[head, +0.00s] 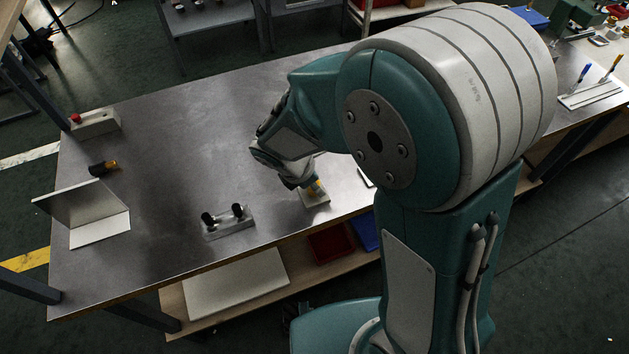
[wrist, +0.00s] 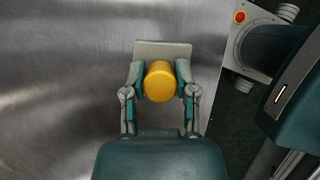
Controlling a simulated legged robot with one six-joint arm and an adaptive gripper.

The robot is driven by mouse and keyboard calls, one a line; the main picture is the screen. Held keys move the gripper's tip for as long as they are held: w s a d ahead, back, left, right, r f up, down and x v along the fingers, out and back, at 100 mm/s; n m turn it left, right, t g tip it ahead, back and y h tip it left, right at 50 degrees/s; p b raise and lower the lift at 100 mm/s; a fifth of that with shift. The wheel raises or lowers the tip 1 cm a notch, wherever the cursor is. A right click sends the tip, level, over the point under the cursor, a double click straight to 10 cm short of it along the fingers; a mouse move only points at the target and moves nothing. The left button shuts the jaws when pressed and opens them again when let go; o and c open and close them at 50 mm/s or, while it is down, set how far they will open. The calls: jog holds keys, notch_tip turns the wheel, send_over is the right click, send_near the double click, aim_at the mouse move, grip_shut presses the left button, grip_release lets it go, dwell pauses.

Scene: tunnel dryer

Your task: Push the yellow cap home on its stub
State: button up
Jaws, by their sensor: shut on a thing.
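The yellow cap (wrist: 160,82) is between the two fingers of my gripper (wrist: 161,84) in the wrist view. The fingers touch it on both sides and are shut on it. In the head view the cap (head: 314,187) shows just below my gripper (head: 308,184), over a pale base plate (head: 317,200) near the table's front edge. The plate also shows behind the cap in the wrist view (wrist: 163,48). The stub is hidden by the cap and fingers. I cannot tell how far down the cap sits.
A bracket with two black knobs (head: 229,222) stands left of my gripper on the metal table (head: 160,200). Farther left are an angled white plate (head: 100,228), a black and orange piece (head: 103,168) and a red-button box (head: 95,123). The table between them is clear.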

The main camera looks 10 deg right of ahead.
jog(key=shift+f, duration=0.2)
jog(key=o, duration=1)
jog(key=v, duration=1.2)
jog(key=shift+w, duration=0.1)
jog(key=s+d+r+m+t+y, duration=0.1)
jog(key=s+d+r+m, duration=0.2)
jog(key=d+m, duration=0.2)
jog(key=s+d+r+m+t+y, duration=0.1)
jog(key=s+d+r+m, duration=0.2)
jog(key=m, duration=0.7)
jog(key=s+d+r+m+t+y, duration=0.1)
jog(key=s+d+r+m+y, duration=0.1)
jog(key=s+d+m, duration=0.3)
jog(key=shift+d+r+m+t, duration=0.4)
jog(key=shift+d+r+m, duration=0.25)
jog(key=shift+d+m, duration=0.5)
